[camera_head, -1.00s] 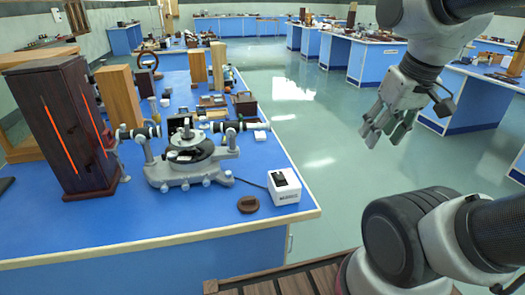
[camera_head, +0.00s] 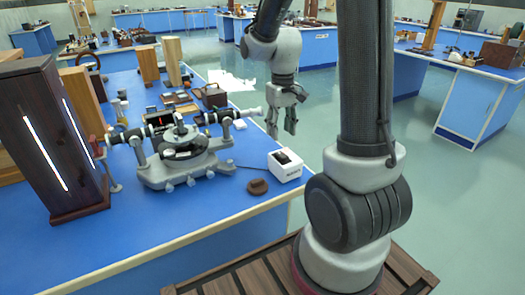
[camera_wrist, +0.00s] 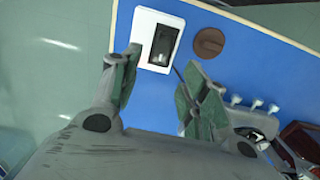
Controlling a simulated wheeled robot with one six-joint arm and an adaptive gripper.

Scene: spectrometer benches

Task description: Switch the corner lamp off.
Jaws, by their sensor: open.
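A tall dark wooden housing (camera_head: 52,140) stands at the left of the blue bench, with upright slits glowing white; it appears to be the lamp. A white box (camera_head: 287,172) with a black rocker switch (camera_head: 283,157) sits at the bench's near right corner, with a cable on its left. The wrist view also shows the white box (camera_wrist: 143,40) and its switch (camera_wrist: 163,45). My gripper (camera_head: 281,126) is open and empty, pointing down above and beyond the box. In the wrist view its fingers (camera_wrist: 162,72) are spread below the switch, apart from it.
A grey spectrometer (camera_head: 182,160) with two side tubes stands between the housing and the white box. A round brown disc (camera_head: 258,187) lies left of the box. Wooden blocks and small parts fill the bench behind. Open floor lies right of the bench.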

